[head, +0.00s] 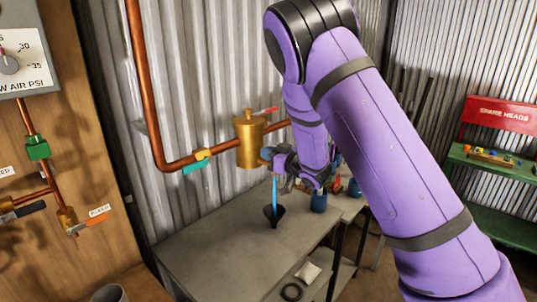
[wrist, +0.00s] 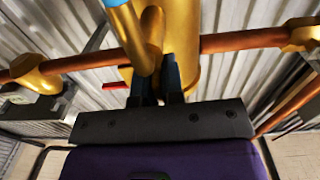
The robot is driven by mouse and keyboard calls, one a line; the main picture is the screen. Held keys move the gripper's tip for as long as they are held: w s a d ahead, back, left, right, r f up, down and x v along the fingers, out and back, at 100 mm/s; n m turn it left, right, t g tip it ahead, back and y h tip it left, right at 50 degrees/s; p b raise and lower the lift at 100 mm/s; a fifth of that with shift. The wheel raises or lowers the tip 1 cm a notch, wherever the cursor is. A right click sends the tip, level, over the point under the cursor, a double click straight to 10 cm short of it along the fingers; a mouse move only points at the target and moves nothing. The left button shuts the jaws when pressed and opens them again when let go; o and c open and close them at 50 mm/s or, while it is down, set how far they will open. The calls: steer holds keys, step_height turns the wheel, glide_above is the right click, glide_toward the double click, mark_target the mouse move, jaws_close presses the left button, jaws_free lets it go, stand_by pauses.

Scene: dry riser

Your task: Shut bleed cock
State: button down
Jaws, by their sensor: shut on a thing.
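A brass drum pot (head: 250,140) sits on the copper pipe by the corrugated wall; it also shows in the wrist view (wrist: 187,40). The bleed cock's brass spout (wrist: 138,38) comes off the pot, with blue at its open end. In the head view a bright blue stream (head: 274,190) drops into a black funnel (head: 273,218) on the bench. My gripper (head: 277,157), also in the wrist view (wrist: 157,82), is at the pot's lower front. It is shut on what looks like the bleed cock's handle, mostly hidden between the fingers. Its exact angle cannot be told.
A teal-handled valve (head: 196,164) is on the pipe to the left. A red lever (head: 266,110) is by the pot's top. The grey bench (head: 215,260) is bare at the front left. Blue containers (head: 319,200) stand beyond my wrist. A green-shelved rack (head: 490,165) is at right.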

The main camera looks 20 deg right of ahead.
steer(key=shift+m+t+h, duration=0.3)
steer(key=shift+h, duration=0.1)
steer(key=m+t+h, duration=0.2)
steer(key=m+h, duration=0.1)
steer(key=h, duration=0.2)
steer(key=shift+m, duration=0.4)
steer(key=m+h, duration=0.2)
steer(key=h, duration=0.1)
steer(key=m+h, duration=0.2)
steer(key=h, duration=0.2)
steer(key=shift+a+f, duration=0.1)
steer(key=m+g+h, duration=0.1)
steer(key=m+h, duration=0.1)
steer(key=h, duration=0.1)
steer(key=m+h, duration=0.2)
steer(key=shift+g+h, duration=0.4)
steer(key=shift+m+g+h, duration=1.8)
steer(key=shift+g+h, duration=0.1)
steer(key=shift+h, duration=0.4)
steer(key=c, duration=1.2)
jaws_free()
steer(key=shift+c, duration=0.2)
